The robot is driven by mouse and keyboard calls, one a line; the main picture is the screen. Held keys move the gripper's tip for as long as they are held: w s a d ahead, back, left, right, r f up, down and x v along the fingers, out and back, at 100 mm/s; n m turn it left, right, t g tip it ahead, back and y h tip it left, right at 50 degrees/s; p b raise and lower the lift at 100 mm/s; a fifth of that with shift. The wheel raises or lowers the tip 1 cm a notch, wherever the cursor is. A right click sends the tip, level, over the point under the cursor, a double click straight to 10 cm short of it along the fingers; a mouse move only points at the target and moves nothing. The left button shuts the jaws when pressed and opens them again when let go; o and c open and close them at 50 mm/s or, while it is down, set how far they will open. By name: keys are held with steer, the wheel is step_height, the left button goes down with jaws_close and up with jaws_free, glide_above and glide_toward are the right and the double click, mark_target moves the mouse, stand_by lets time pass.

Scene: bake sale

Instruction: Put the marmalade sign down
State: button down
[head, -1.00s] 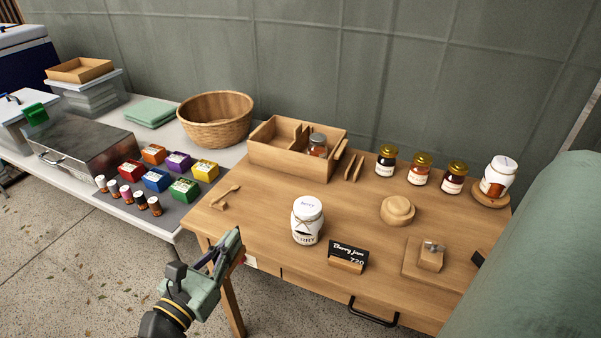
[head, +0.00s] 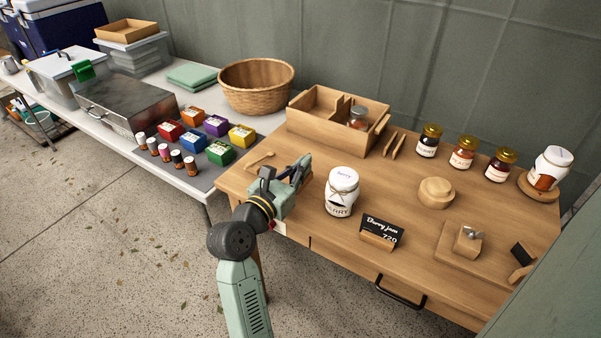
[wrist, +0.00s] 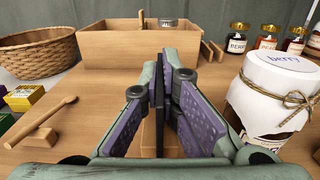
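My gripper (head: 302,168) is over the left front part of the wooden table (head: 400,205), left of the white-topped berry jar (head: 342,190). In the wrist view, my gripper (wrist: 166,68) is shut on a thin dark sign, taken as the marmalade sign (wrist: 159,105), seen edge-on between the purple pads. Its wooden base (wrist: 150,138) shows below the fingers. Its lettering is hidden, and I cannot tell whether the base touches the table. The berry jar (wrist: 283,88) stands close to the right finger.
A wooden scoop (wrist: 42,122) lies left of my gripper. A divided wooden box (head: 325,125) stands behind. Several jars line the back right. Another dark sign (head: 523,255) is at far right.

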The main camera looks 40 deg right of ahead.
steer(key=shift+f, duration=1.2)
steer(key=shift+f, duration=0.15)
steer(key=c, duration=1.8)
jaws_free()
steer(key=b+v, duration=0.2)
steer(key=v, duration=1)
